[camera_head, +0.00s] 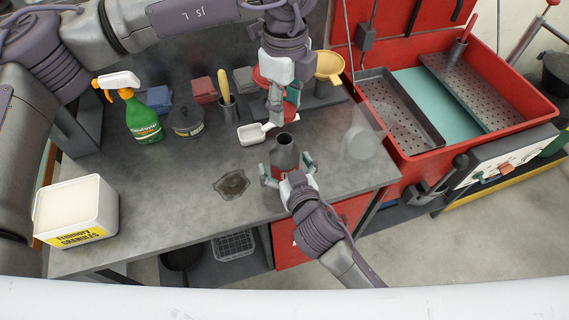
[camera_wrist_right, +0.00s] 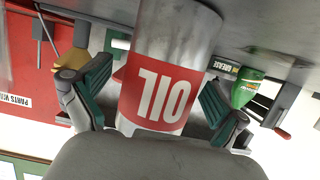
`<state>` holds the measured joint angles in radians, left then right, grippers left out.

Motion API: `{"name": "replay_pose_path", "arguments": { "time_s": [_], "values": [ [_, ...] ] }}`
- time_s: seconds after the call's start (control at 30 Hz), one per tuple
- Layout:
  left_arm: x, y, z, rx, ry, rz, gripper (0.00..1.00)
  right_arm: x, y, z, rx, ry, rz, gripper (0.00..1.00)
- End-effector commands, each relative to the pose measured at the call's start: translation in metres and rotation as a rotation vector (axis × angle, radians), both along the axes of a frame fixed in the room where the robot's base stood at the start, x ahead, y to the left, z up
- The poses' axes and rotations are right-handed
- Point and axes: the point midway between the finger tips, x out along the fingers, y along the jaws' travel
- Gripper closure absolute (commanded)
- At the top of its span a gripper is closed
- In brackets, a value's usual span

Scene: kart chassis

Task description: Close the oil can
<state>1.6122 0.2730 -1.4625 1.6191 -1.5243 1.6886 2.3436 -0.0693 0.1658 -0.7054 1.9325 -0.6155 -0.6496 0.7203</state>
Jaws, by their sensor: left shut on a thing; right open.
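The grey oil can (camera_head: 286,158) stands upright near the bench's front edge, its neck uncovered with a dark opening on top. In the right wrist view the can (camera_wrist_right: 178,45) fills the middle, its red OIL label upside down. My right gripper (camera_head: 287,172) is open, with one finger on each side of the can; it also shows in the right wrist view (camera_wrist_right: 155,95). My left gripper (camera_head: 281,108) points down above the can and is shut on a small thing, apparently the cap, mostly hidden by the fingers.
A white scoop (camera_head: 254,132) lies close left of the can, and a dark spill (camera_head: 231,184) is on the bench. A green spray bottle (camera_head: 142,118), a dark pot (camera_head: 186,120) and a yellow funnel (camera_head: 329,65) stand behind. A white granules tub (camera_head: 76,211) is at left; a red parts washer (camera_head: 480,125) at right.

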Motion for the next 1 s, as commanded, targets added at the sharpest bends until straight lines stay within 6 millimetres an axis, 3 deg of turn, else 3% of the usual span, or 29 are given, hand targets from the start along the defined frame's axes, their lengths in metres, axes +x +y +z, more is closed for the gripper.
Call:
{"name": "replay_pose_path", "arguments": {
  "time_s": [0.23,0.8,1.0],
  "values": [
    [0.000,0.000,0.000,0.000,0.000,0.000,0.67,0.000,0.000,0.000,0.000,0.000,0.000,0.02],
    [0.000,0.000,0.000,0.000,0.000,0.000,0.67,0.000,0.000,0.000,0.000,0.000,0.000,0.95],
    [0.000,0.000,-0.011,0.002,0.003,0.000,0.67,0.000,0.000,0.000,0.000,0.000,0.000,0.95]
  ]
}}
